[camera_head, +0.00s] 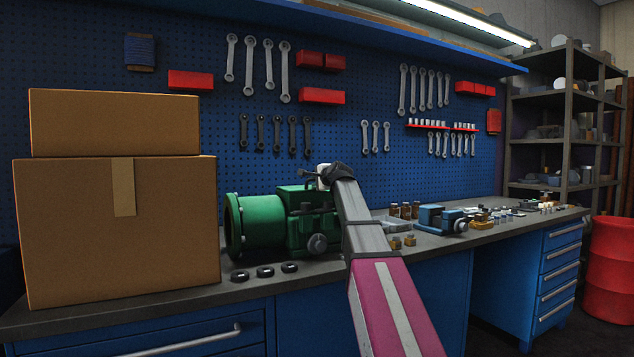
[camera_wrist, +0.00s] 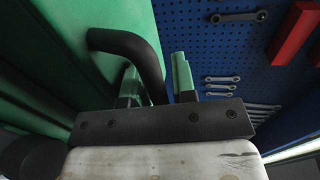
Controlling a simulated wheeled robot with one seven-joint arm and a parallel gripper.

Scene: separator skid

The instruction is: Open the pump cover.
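The green pump (camera_head: 262,227) lies on the workbench, with a round flanged end at left and a boxier body at right. My gripper (camera_head: 318,176) is at the top right of that body; my arm hides part of the pump. In the wrist view, a black curved handle (camera_wrist: 133,42) stands out from a green surface (camera_wrist: 75,45), and I cannot tell which part is the cover. My gripper (camera_wrist: 157,75) is open there, with one finger on each side of the handle's lower leg. A narrow gap shows between the handle and the right finger. Contact with the left finger is unclear.
Two stacked cardboard boxes (camera_head: 115,235) stand left of the pump. Several black rings (camera_head: 265,271) lie in front of it. A blue vise-like device (camera_head: 440,218) and small parts are to the right. A blue pegboard (camera_head: 345,90) with wrenches is behind.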

